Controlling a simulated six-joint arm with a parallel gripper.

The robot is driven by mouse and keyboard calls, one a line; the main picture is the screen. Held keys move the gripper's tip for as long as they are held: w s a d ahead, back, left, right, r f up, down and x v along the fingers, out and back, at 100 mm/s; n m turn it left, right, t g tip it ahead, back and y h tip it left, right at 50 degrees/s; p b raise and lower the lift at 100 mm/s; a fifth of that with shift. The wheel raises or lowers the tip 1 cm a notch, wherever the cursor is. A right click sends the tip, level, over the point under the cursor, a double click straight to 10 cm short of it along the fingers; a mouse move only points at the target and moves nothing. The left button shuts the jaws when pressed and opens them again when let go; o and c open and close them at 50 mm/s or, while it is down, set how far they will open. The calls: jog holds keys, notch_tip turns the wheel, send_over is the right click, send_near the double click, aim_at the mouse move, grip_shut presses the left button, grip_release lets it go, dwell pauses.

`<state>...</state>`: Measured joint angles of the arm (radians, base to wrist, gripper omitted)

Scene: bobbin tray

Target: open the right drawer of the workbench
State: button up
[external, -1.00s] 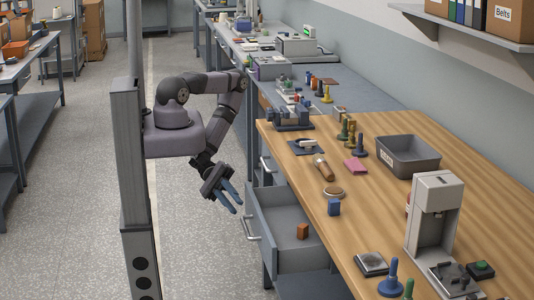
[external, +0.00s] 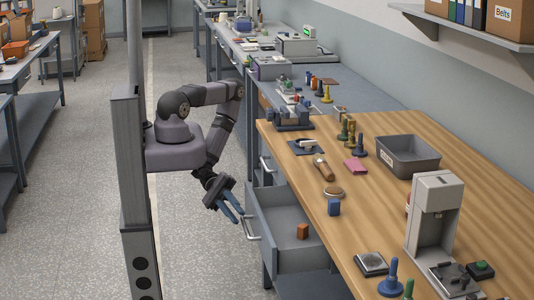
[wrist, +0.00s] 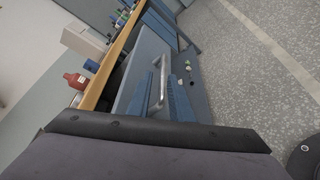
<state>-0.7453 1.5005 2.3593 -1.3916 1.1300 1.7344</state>
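The workbench's right drawer (external: 290,258) is pulled out on the near side of the bench, its grey inside open to view. A small orange-brown block (external: 303,231) lies in it. The drawer's bar handle (external: 251,224) is on its front; it also shows in the wrist view (wrist: 162,82). My gripper (external: 240,214) is at the handle, pointing down and to the right. Its two blue fingers are apart, and in the wrist view the handle appears between or just beyond them. I cannot tell whether they touch it.
A second drawer with a handle (external: 265,166) farther along the bench is closed. The wooden top (external: 400,229) carries a grey bin (external: 409,154), a grey machine (external: 434,213) and several small items. The floor (external: 195,262) left of the drawer is clear.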

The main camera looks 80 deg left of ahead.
aim_at(246, 227)
jog(key=shift+a+f, duration=0.1)
jog(key=shift+f, duration=0.4)
jog(key=shift+p+x, duration=1.05)
jog(key=shift+x, duration=2.55)
grip_shut()
